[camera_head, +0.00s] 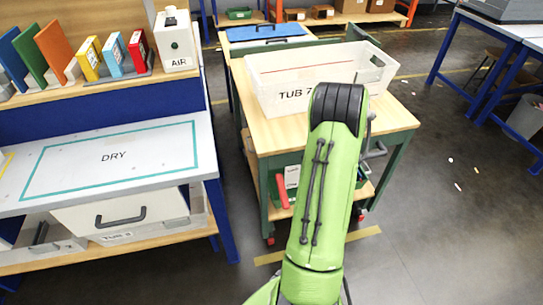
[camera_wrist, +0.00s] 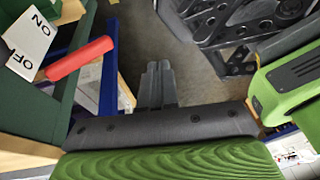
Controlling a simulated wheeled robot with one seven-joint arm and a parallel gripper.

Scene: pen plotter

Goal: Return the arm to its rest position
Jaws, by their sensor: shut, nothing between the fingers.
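My green arm (camera_head: 325,190) reaches up and forward in the head view, in front of the wooden-topped cart. Its dark elbow end (camera_head: 337,105) overlaps the front of the tub. My gripper (camera_wrist: 159,66) shows in the wrist view with its two grey fingers together and nothing between them. It is clear of the green switch box (camera_wrist: 50,110), whose red handle (camera_wrist: 80,58) and ON/OFF label (camera_wrist: 28,42) are at left. In the head view the gripper's fingers are hidden behind the arm.
A clear tub (camera_head: 268,88) stands on the cart (camera_head: 395,117). At left is a bench (camera_head: 20,203) with an area marked DRY, under a shelf of coloured binders and an AIR box (camera_head: 176,40). Open floor (camera_head: 440,220) lies at right; a blue-legged table (camera_head: 500,75) stands beyond.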

